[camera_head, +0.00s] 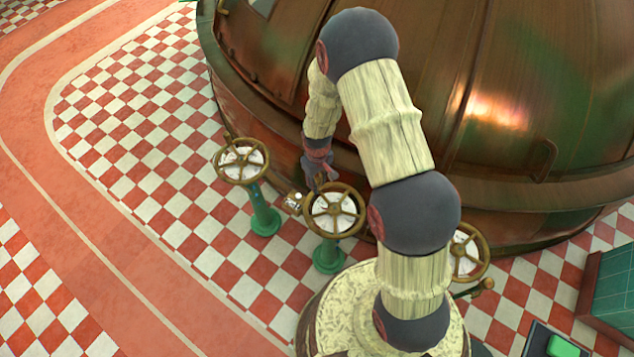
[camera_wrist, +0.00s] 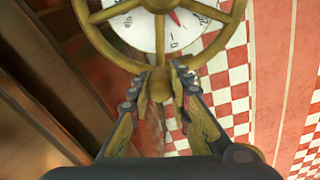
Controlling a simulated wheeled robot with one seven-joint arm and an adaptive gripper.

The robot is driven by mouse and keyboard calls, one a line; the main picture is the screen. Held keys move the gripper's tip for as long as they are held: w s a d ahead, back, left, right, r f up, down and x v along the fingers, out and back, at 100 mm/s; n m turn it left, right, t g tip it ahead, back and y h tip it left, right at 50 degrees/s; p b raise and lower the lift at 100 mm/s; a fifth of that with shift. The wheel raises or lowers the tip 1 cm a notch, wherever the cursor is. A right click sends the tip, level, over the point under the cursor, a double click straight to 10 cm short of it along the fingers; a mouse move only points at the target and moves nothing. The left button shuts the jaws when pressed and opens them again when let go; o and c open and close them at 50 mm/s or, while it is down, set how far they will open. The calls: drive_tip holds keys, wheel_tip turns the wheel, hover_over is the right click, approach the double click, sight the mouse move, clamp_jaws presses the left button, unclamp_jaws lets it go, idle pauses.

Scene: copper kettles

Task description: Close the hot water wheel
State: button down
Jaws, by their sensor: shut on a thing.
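Three brass valve wheels on green posts stand in front of a big copper kettle: a left wheel (camera_head: 240,160), a middle wheel (camera_head: 335,211) and a right wheel (camera_head: 468,252), partly behind my arm. I cannot read which one is for hot water. My gripper (camera_head: 321,184) is at the far left part of the middle wheel's rim.
The copper kettle (camera_head: 490,90) rises close behind the wheels, with a handle (camera_head: 543,160) on its side. A green box (camera_head: 610,290) stands at the right. The checkered floor (camera_head: 140,120) on the left is clear.

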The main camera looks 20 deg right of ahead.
drive_tip(key=shift+w+d+r+m+p, duration=0.1)
drive_tip(key=shift+d+m+p, duration=0.2)
drive_tip(key=shift+d+m, duration=0.3)
drive_tip(key=shift+w+d+r+m+p, duration=0.1)
drive_tip(key=shift+d+m+p, duration=0.2)
drive_tip(key=shift+d+m, duration=0.3)
drive_tip(key=shift+d+f, duration=0.15)
drive_tip(key=shift+d, duration=0.25)
drive_tip(key=c, duration=1.7)
unclamp_jaws()
drive_tip(key=shift+o, duration=0.3)
wheel_tip(320, 180, up, 12)
